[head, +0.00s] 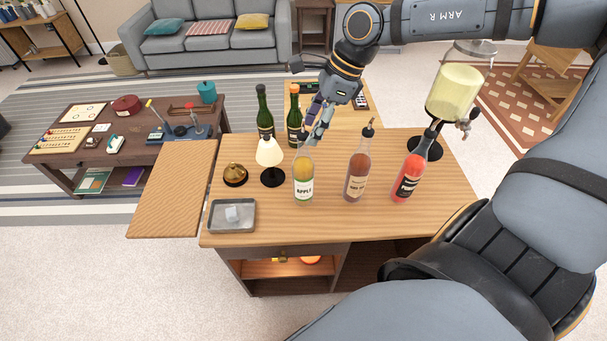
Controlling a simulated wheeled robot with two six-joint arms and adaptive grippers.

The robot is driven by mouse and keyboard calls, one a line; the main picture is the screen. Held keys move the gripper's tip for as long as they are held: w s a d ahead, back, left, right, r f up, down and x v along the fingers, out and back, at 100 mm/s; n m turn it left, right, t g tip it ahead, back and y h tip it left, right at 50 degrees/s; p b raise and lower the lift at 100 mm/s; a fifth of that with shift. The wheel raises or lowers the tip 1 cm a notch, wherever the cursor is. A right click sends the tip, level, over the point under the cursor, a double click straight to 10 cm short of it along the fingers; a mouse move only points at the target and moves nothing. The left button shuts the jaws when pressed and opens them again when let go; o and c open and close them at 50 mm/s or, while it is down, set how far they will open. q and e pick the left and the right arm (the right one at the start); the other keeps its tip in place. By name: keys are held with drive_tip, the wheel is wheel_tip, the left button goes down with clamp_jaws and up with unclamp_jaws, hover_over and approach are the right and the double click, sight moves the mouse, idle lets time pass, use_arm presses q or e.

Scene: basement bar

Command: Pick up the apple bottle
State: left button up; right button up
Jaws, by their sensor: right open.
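The apple bottle (304,188), a clear bottle with yellow-green liquid and a white label reading APPLE, stands upright on the wooden bar top (330,230). My right gripper (315,132) reaches down from above, with its open fingers at the top of this bottle. The fingers overlap the bottle's neck and pourer in the picture, so I cannot tell whether they touch it. My left gripper is not in view.
A brownish bottle (357,176) and a red bottle (409,174) stand to the right. A small lamp (270,153) is close on the left, with two green bottles (264,113) behind. A metal tray (232,228) lies front left; a yellow drink dispenser (453,92) stands back right.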

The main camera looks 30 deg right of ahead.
sight(307, 136)
drive_tip(key=shift+w+a+f+b, duration=0.15)
drive_tip(key=shift+f+b, duration=0.15)
drive_tip(key=shift+b, duration=0.05)
drive_tip(key=shift+f, duration=0.15)
drive_tip(key=shift+a+f+b, duration=0.1)
drive_tip(key=shift+f+b, duration=0.55)
drive_tip(key=shift+b, duration=0.2)
drive_tip(key=p+x, duration=0.1)
drive_tip(key=x, duration=0.2)
drive_tip(key=shift+w+a, duration=0.15)
drive_tip(key=shift+w+a+f, duration=0.1)
drive_tip(key=shift+f, duration=0.05)
drive_tip(key=shift+c, duration=1.2)
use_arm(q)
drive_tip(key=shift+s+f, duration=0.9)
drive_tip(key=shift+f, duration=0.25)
use_arm(e)
clamp_jaws()
